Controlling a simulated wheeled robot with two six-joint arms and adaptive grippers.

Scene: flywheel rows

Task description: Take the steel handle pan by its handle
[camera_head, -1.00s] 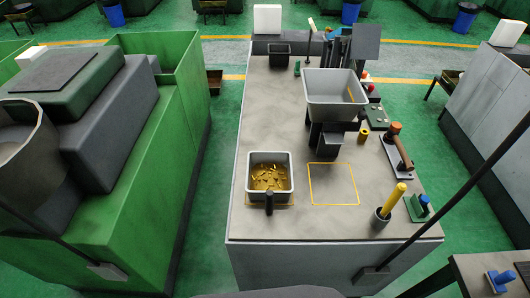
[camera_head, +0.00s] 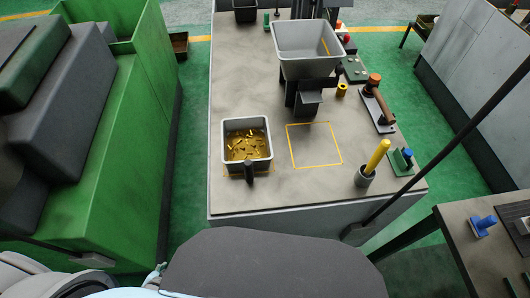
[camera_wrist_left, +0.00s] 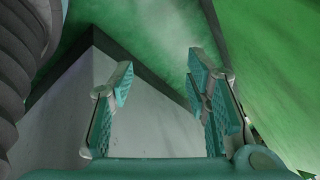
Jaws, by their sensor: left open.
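The pan (camera_head: 233,167) is a grey square tray holding brass-coloured pieces, on the near left part of the bench in the head view. Its dark upright handle (camera_head: 249,170) stands at the near side. My left gripper shows only partly, low at the left in the head view, apart from the pan and nearer to me. In the left wrist view the left gripper (camera_wrist_left: 160,82) is open, with teal pads wide apart and nothing between them. The pan is not in that view. My right gripper is not in view.
The bench (camera_head: 285,190) carries an empty yellow-outlined square (camera_head: 316,146) right of the pan. Behind it stands a grey hopper (camera_head: 308,68). A yellow-handled tool (camera_head: 378,155) stands in a cup at right. A green machine (camera_head: 110,170) is at left, across a floor gap.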

